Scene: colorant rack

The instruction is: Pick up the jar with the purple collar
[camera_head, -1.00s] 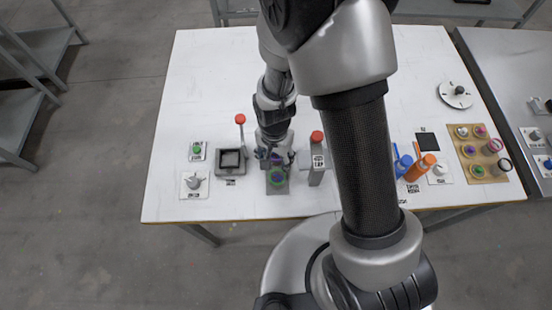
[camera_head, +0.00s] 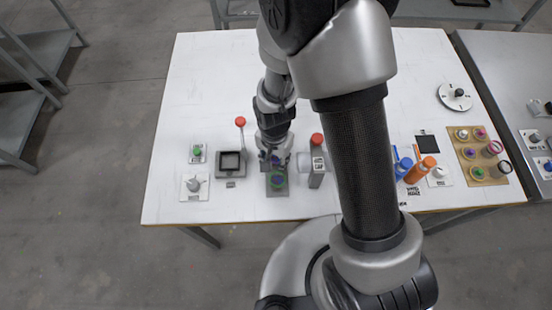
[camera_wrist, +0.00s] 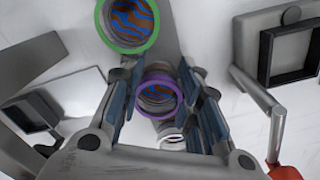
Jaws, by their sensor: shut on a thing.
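The jar with the purple collar (camera_wrist: 158,91) stands in the middle of the wrist view, with blue and brown stripes visible inside its ring. The blue-padded fingers of my gripper (camera_wrist: 160,104) are on both sides of it, shut on it. A jar with a green collar (camera_wrist: 153,32) is above it in that view, and a jar with a white collar (camera_wrist: 172,147) is below.
A square-framed grey device (camera_head: 231,171) stands left of the holder, and a grey post with a red knob (camera_head: 317,139) stands close on its right. Blue and orange bottles (camera_head: 420,168) and a tan board (camera_head: 458,143) with several coloured rings lie farther right.

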